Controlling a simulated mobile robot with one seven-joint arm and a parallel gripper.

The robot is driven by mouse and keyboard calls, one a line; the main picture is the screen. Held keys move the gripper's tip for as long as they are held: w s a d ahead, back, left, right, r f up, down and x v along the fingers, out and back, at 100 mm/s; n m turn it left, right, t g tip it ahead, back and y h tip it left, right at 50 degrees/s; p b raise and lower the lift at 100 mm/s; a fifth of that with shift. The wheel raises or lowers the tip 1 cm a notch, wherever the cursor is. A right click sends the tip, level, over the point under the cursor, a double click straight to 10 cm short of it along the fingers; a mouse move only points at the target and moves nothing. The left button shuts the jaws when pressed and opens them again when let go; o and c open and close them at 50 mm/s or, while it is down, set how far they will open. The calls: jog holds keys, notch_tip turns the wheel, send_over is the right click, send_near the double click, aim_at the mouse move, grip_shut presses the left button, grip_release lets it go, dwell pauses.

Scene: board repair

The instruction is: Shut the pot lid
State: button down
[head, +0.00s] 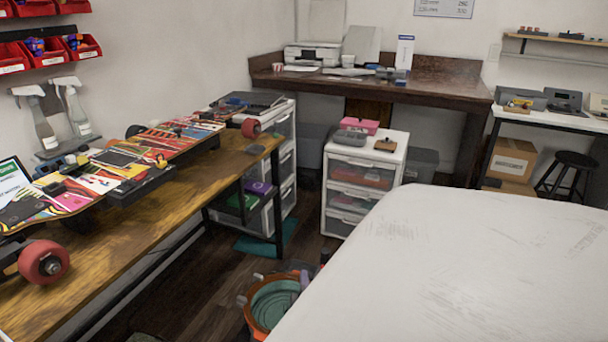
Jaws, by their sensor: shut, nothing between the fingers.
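No pot or pot lid can be made out for certain in the head view. A round orange container (250,318) with light clips or handles at its rim stands on the floor at the bottom centre. Its inside looks teal, and I cannot tell whether this is a lid, a lining or contents. Its lower part is cut off by the picture edge and its right side is partly covered. My gripper is not in view.
A wooden bench (150,225) with skateboards (130,160) runs along the left. A white drawer unit (338,200) and a dark desk (440,92) stand at the back. A black stool (574,160) is far right. A large white surface blocks the lower right. Some dark floor (200,290) is clear.

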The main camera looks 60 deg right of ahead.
notch_tip(320, 180, up, 14)
jog(key=p, duration=0.8)
jog(key=shift+f, duration=0.1)
